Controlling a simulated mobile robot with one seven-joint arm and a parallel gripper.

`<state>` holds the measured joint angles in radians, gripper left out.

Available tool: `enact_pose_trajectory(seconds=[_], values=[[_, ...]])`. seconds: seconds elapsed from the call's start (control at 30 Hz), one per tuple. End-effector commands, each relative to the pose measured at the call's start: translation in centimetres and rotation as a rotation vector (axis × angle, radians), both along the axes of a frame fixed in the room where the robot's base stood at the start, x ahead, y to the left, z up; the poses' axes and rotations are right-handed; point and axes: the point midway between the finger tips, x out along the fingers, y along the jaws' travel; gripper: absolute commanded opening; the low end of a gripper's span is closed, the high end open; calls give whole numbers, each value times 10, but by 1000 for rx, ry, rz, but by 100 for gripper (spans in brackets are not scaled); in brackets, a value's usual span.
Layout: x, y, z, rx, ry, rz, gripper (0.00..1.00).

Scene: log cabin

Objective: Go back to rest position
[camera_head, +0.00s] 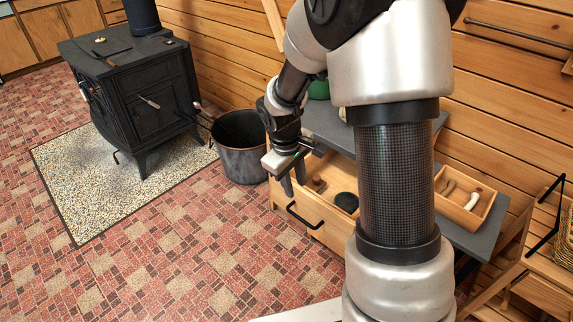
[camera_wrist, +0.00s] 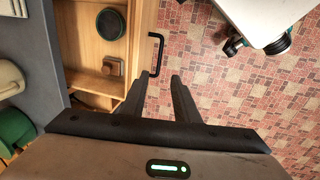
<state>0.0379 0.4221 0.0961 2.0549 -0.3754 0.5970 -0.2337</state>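My gripper (camera_head: 287,178) hangs in front of the left end of the open drawer in the head view. In the wrist view its two fingers (camera_wrist: 158,98) are apart, with only the floor between them, so it is open and empty. The wooden drawer (camera_head: 317,218) is pulled out and has a black handle (camera_head: 303,217). Inside the drawer are a round dark green-topped object (camera_head: 346,202) and a small brown wooden block (camera_wrist: 112,67). My arm hides part of the drawer and counter.
A black stove (camera_head: 140,100) stands on a speckled mat (camera_head: 70,190) at left. A dark metal bucket (camera_head: 240,160) stands beside the gripper. A wooden tray (camera_head: 480,216) holding small items sits on the grey counter (camera_head: 325,122). The tiled floor in front is clear.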

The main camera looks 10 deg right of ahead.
Motion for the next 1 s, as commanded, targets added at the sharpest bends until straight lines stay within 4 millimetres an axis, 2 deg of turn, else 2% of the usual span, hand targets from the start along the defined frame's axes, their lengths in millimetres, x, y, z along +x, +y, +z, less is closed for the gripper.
enact_pose_trajectory(seconds=[0.13, 0.2, 0.27, 0.37, 0.5, 0.63, 0.8, 1.0], values=[[0, 0, 1, 0, -2, -1, 28], [-2, 0, 8, 1, -10, -10, 28], [-5, -1, 22, 3, -28, -31, 28], [-17, -2, 61, 13, -80, -90, 28], [-53, -2, 125, 52, -173, -207, 28], [-94, 1, 170, 111, -253, -313, 28], [-139, 8, 201, 190, -325, -409, 28], [-176, 15, 218, 267, -382, -480, 28]])
